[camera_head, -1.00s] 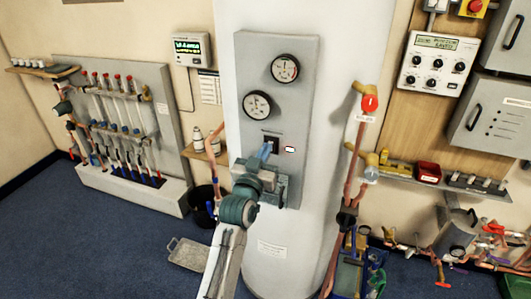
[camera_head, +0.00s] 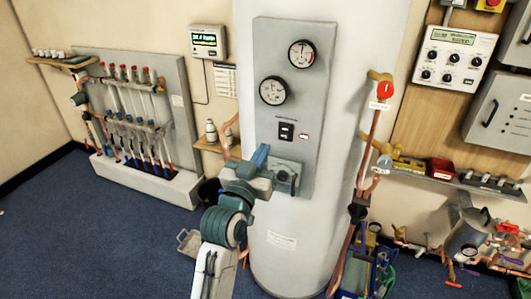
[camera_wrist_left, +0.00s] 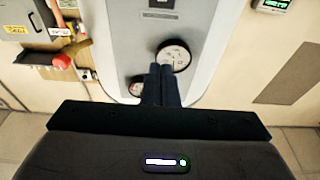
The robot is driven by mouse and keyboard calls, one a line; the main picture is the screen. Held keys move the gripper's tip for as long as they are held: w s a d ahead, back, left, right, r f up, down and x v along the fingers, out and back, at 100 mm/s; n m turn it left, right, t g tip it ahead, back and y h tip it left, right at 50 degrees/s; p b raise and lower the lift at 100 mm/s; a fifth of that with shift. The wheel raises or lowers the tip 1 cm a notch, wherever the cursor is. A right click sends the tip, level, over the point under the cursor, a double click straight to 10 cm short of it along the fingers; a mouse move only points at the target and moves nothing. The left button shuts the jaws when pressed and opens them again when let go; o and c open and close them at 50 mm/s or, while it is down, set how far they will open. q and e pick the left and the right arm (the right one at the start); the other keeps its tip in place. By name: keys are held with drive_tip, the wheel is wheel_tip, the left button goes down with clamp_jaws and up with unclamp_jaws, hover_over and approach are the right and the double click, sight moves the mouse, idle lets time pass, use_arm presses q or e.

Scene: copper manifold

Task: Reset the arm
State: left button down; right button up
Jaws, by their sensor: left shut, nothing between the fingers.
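My left arm comes up from the bottom of the head view, in front of the white cylinder (camera_head: 345,60). My left gripper (camera_head: 262,152) is shut and empty, its blue fingers pointing up beside the lower left part of the grey panel (camera_head: 320,85). In the left wrist view the two dark fingers (camera_wrist_left: 161,82) are together, overlapping a round gauge in the picture. A black switch (camera_head: 286,131) with a small lit indicator (camera_head: 304,136) is on the panel, to the right of the fingertips and uncovered. My right gripper is not in view.
Two round gauges (camera_head: 272,91) are on the panel. A copper pipe with a red valve handle (camera_head: 385,90) runs to the right of the cylinder. A pipe manifold (camera_head: 130,110) stands on the left. Blue floor is clear at lower left.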

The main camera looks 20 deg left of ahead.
use_arm(q)
drive_tip(key=w+f+g, duration=0.2)
drive_tip(key=f+g, duration=0.1)
drive_tip(key=f, duration=1)
drive_tip(key=w+f+g, duration=0.2)
drive_tip(key=f, duration=1.1)
drive_tip(key=s+a+f+g, duration=0.15)
drive_tip(key=s+f, duration=0.35)
drive_tip(key=f, duration=0.7)
drive_tip(key=s+f+g, duration=0.3)
drive_tip(key=s+f, duration=0.3)
drive_tip(key=f, duration=0.5)
drive_tip(key=s+a+f+g, duration=0.1)
drive_tip(key=s+f+g, duration=0.3)
drive_tip(key=f, duration=0.8)
drive_tip(key=s+a+f+g, duration=0.2)
drive_tip(key=s+f, duration=0.4)
drive_tip(key=s, duration=0.7)
drive_tip(key=s+a+f+g+y, duration=0.1)
drive_tip(key=s+a+f, duration=0.2)
drive_tip(key=s+f, duration=0.4)
drive_tip(key=s+a+f+g, duration=0.2)
drive_tip(key=s+f, duration=0.4)
drive_tip(key=s, duration=1.3)
drive_tip(key=shift+a+f+g+y+b, duration=0.2)
drive_tip(key=shift+a+g+y+b, duration=0.2)
drive_tip(key=shift+a, duration=0.3)
